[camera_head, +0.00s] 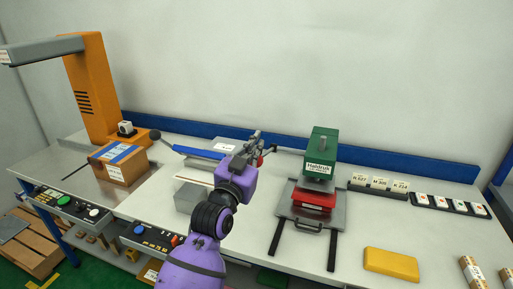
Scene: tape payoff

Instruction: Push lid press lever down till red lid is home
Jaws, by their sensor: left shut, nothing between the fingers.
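A green press (321,150) with a white label stands on the bench right of centre. Below its head a red lid (313,198) sits on a grey plate with a front handle; I cannot tell how closely it is seated. The right gripper is out of view.
A blue bar (198,152) with a black ball end lies left of my gripper. Label holders (378,183) and a yellow block (391,263) are at right.

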